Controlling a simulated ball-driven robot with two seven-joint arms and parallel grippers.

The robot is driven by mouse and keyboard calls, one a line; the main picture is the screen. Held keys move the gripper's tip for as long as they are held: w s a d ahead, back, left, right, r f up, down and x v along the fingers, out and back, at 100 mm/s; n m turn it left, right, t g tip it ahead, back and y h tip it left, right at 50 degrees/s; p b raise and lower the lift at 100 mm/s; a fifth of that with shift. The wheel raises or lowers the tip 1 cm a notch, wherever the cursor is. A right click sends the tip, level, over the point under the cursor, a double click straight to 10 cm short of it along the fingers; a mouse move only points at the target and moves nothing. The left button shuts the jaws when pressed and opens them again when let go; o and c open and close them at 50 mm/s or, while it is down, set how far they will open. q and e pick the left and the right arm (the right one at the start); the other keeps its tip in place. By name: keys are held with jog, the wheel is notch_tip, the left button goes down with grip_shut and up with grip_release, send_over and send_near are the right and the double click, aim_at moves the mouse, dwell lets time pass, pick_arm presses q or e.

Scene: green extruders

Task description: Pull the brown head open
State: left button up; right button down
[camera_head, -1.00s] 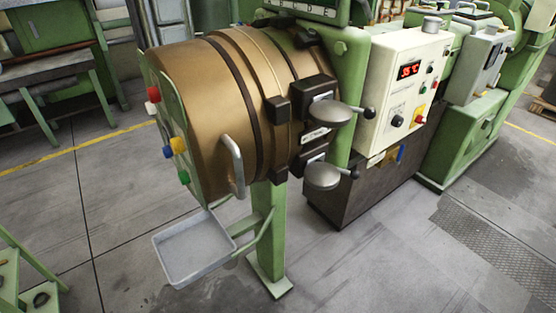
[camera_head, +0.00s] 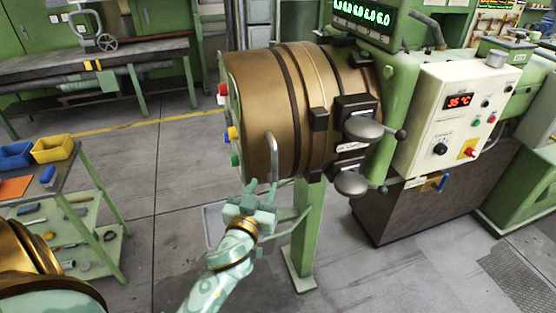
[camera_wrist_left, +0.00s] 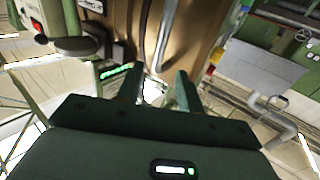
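The brown head (camera_head: 258,95) is a large bronze drum lying on its side on a green stand. It looks closed against the machine. A grey metal bar handle (camera_head: 272,155) stands out from its front section. My left gripper (camera_head: 256,187) is just below the handle, fingers pointing up at its lower end. In the left wrist view, the fingers (camera_wrist_left: 158,74) are apart with nothing gripped, and the handle (camera_wrist_left: 166,35) lies ahead, roughly in line with the gap. I cannot tell if they touch. My right gripper is not in view.
Two round grey clamp levers (camera_head: 362,128) sit on the drum's right side. A grey tray (camera_head: 213,227) hangs below, partly behind my left arm. A white control box (camera_head: 458,115) stands right. A green-framed table (camera_head: 75,178) with bins is left; open floor lies between.

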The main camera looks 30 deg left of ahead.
aim_at(274, 164)
pick_arm(q)
jog(key=x, duration=1.1)
jog(key=shift+f+p, duration=0.1)
jog(key=shift+p, duration=0.2)
grip_shut()
